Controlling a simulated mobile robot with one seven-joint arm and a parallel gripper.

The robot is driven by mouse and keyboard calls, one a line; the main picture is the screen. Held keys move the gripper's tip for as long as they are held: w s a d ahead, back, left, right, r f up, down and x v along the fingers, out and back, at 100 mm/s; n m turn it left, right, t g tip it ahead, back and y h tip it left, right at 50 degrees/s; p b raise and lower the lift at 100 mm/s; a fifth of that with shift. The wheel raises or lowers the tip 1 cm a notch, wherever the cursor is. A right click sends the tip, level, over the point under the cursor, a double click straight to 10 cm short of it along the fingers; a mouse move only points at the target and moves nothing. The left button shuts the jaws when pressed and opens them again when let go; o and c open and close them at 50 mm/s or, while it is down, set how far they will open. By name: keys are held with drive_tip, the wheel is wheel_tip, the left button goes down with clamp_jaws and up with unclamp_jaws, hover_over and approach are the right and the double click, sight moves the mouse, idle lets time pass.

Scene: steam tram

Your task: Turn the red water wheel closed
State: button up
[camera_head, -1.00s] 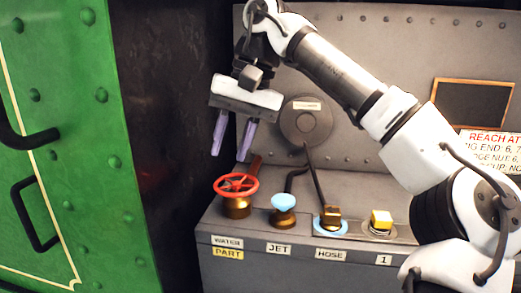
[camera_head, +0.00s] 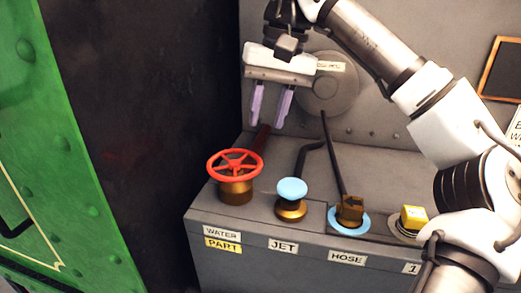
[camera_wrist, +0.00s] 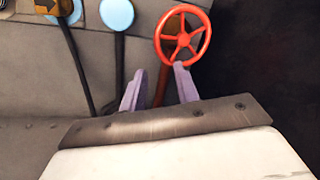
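The red water wheel (camera_head: 235,164) is a spoked handwheel on a brass base at the left end of the grey console, above the WATER and PART labels. In the wrist view the wheel (camera_wrist: 183,36) shows just beyond the fingertips, nearer the right finger. My gripper (camera_head: 268,123) hangs above and behind the wheel, slightly to its right, with its two purple fingers pointing down. The fingers are apart with nothing between them. In the wrist view my gripper (camera_wrist: 160,80) also shows a clear gap between the fingers, and it does not appear to touch the wheel.
The light-blue JET knob (camera_head: 292,190) stands right of the wheel. The brass HOSE fitting (camera_head: 350,209) with its dark pipe and a yellow button (camera_head: 413,217) are farther right. A round grey disc (camera_head: 328,88) is on the back panel. A green riveted panel (camera_head: 60,200) is at left.

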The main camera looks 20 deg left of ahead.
sight(258, 158)
drive_tip(key=shift+s+a+f, duration=0.1)
drive_tip(key=shift+a+f, duration=0.1)
drive_tip(key=shift+f, duration=0.95)
drive_tip(key=shift+s+a+f, duration=0.1)
drive_tip(key=shift+a+f, duration=0.15)
drive_tip(key=shift+f, duration=0.95)
drive_tip(key=shift+s+a+f, duration=0.1)
drive_tip(key=shift+a+f, duration=0.1)
drive_tip(key=shift+f, duration=0.95)
clamp_jaws()
